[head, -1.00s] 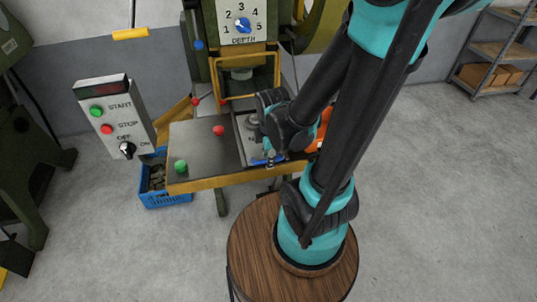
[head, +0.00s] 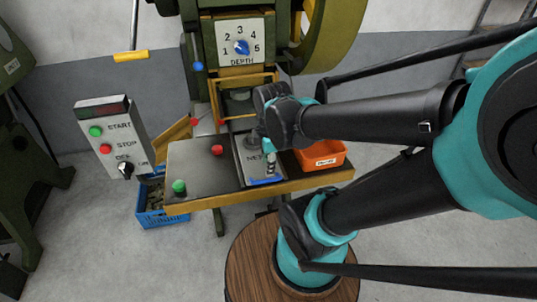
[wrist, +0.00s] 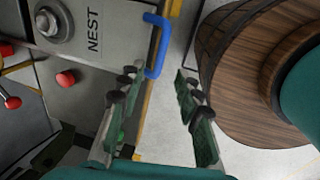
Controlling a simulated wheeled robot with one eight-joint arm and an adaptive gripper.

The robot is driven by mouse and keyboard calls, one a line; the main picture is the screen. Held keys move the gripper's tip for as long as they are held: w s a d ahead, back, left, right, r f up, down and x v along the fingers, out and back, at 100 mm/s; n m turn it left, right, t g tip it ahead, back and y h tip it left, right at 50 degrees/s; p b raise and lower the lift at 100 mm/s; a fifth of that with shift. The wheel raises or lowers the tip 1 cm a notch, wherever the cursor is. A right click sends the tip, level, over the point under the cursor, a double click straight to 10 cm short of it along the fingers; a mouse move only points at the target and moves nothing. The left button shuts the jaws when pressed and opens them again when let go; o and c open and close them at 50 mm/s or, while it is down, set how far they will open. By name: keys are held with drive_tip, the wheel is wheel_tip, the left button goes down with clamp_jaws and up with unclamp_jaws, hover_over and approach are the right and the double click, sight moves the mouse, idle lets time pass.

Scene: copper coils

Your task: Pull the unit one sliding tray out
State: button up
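The sliding tray is a grey plate marked NEST (head: 252,158) on the press bench, with a blue handle (head: 265,181) at its front edge. In the wrist view the tray (wrist: 80,14) is at the top left, with a round metal piece on it, and the blue handle (wrist: 157,45) sticks out from its edge. My gripper (wrist: 158,98) is open and empty, its two fingers apart below the handle in that picture. In the head view my gripper (head: 270,168) hangs over the tray's front, close to the handle. Whether it touches the handle cannot be told.
A red button (head: 217,150) and a green button (head: 179,186) stand on the bench left of the tray. An orange bin (head: 320,155) is on the right. A control panel (head: 112,135) and a blue crate (head: 150,210) are farther left. My round wooden base is in front.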

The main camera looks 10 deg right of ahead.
drive_tip(key=shift+s+r, duration=0.2)
drive_tip(key=shift+r, duration=0.85)
drive_tip(key=shift+s+r, duration=0.2)
drive_tip(key=shift+r, duration=0.8)
drive_tip(key=d+f+m, duration=0.1)
drive_tip(key=f+m, duration=0.1)
drive_tip(key=m, duration=0.3)
drive_tip(key=w+d+f+m+t, duration=0.1)
drive_tip(key=f+m, duration=0.2)
drive_tip(key=m, duration=0.2)
drive_tip(key=w+d+f+m, duration=0.1)
drive_tip(key=f+m, duration=0.1)
drive_tip(key=m, duration=0.3)
drive_tip(key=shift+w+d+f+t, duration=0.1)
drive_tip(key=shift+d+f+t, duration=0.1)
drive_tip(key=shift+t, duration=0.1)
drive_tip(key=m, duration=0.1)
drive_tip(key=f+m, duration=0.1)
drive_tip(key=m, duration=0.1)
drive_tip(key=shift+d+f, duration=0.1)
drive_tip(key=shift+d, duration=0.3)
